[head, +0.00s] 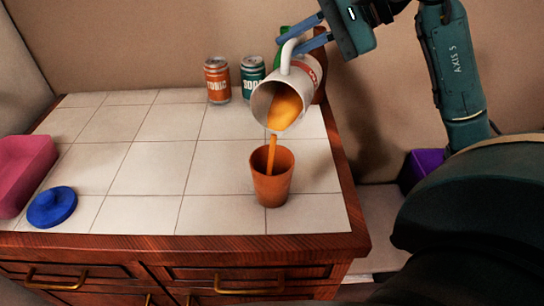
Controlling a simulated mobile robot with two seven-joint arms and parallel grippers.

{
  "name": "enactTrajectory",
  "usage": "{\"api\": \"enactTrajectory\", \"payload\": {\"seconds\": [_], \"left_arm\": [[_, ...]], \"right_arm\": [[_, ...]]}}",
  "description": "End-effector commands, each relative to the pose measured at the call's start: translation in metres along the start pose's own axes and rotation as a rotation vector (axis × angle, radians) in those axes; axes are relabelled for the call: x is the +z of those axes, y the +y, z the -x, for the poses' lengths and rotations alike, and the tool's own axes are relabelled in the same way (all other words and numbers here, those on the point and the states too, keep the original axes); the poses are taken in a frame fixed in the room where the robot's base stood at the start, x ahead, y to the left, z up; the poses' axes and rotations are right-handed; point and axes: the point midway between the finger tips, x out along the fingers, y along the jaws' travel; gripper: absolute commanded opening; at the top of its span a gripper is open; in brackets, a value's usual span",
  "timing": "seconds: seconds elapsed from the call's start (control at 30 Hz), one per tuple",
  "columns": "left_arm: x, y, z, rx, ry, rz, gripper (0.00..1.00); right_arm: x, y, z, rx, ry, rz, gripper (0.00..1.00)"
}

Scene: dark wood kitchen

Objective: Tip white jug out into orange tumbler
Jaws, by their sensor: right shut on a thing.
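The white jug (264,104) is tilted steeply, its mouth facing down and toward me, above the orange tumbler. Orange liquid (285,107) shows in its mouth, and a stream falls from the lip into the tumbler. The orange tumbler (271,189) stands upright on the white tiled counter (146,168), near its right front part. My right gripper (305,42) is shut on the jug at its handle, holding it in the air. How full the tumbler is cannot be seen. My left gripper is out of view.
An orange can (217,81) and a green can (252,78) stand behind the jug. A green thing (284,37) is partly hidden behind it. A pink block (25,172) and a blue lidded thing (52,207) are at left. The middle counter is clear.

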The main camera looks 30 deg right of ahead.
Motion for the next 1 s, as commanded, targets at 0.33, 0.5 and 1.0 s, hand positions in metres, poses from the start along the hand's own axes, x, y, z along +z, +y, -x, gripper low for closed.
{"api": "enactTrajectory", "payload": {"seconds": [0.33,0.5,1.0], "left_arm": [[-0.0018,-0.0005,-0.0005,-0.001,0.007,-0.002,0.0],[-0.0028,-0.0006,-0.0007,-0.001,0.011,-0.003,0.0],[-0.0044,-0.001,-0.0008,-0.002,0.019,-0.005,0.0]], "right_arm": [[0.0022,-0.0018,0.0011,-0.003,0.011,0.016,0.0],[0.0034,-0.0023,0.0014,-0.003,0.016,0.024,0.0],[0.007,-0.0038,0.0025,-0.002,0.032,0.048,0.0]]}}
